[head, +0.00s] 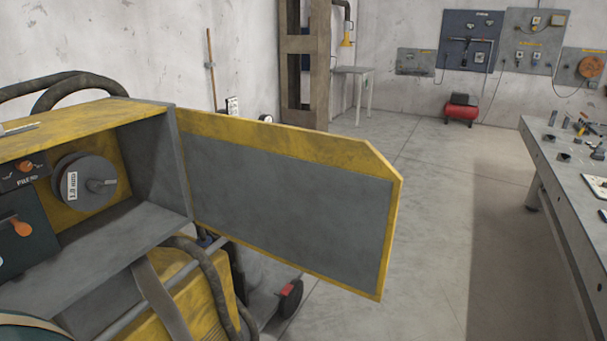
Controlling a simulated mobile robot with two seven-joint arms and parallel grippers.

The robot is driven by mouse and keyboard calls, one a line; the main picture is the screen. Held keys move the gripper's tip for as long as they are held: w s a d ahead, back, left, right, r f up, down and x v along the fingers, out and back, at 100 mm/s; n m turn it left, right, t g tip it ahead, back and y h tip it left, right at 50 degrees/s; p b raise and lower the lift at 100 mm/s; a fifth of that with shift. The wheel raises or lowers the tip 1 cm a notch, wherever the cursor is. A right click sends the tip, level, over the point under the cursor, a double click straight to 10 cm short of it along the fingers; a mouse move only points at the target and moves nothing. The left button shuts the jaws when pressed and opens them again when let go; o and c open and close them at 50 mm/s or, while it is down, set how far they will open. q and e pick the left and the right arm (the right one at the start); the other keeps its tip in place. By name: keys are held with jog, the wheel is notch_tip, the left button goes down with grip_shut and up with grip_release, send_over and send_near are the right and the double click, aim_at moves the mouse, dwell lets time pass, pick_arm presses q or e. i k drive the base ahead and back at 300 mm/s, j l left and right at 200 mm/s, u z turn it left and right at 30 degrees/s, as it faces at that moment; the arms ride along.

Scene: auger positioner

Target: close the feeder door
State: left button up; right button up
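The feeder door (285,196) is a grey panel with a worn yellow frame and a cut upper right corner. It stands wide open, reaching out to the right from the right edge of the feeder box (153,165). The yellow and grey feeder box is open at the front. Inside it are a wire spool (84,182) with a white label and a dark control unit with orange knobs. The door's far right edge is free and nothing touches it. Neither of my grippers is in view.
Thick dark hoses and a yellow machine body (190,295) lie below the box, with a red-hubbed wheel (290,298) beneath the door. A workbench (560,170) with tools stands at the right. The grey floor (440,230) between door and bench is clear.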

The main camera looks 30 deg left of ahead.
aim_at(322, 206)
jog(key=i+l+u, duration=0.1)
jog(key=i+u, duration=0.3)
jog(key=i+l+u, duration=0.15)
jog(key=u, duration=0.25)
jog(key=i+l+u, duration=0.3)
jog(key=u, duration=0.15)
jog(key=i+l+u, duration=0.15)
jog(key=u, duration=0.25)
jog(key=l+u, duration=0.4)
jog(key=i+l+u, duration=0.1)
jog(key=u, duration=0.35)
jog(key=l+u, duration=0.75)
jog(key=l, duration=0.3)
jog(key=k+l+u, duration=0.1)
jog(key=l+u, duration=0.3)
jog(key=k+l, duration=0.05)
jog(key=l, duration=0.05)
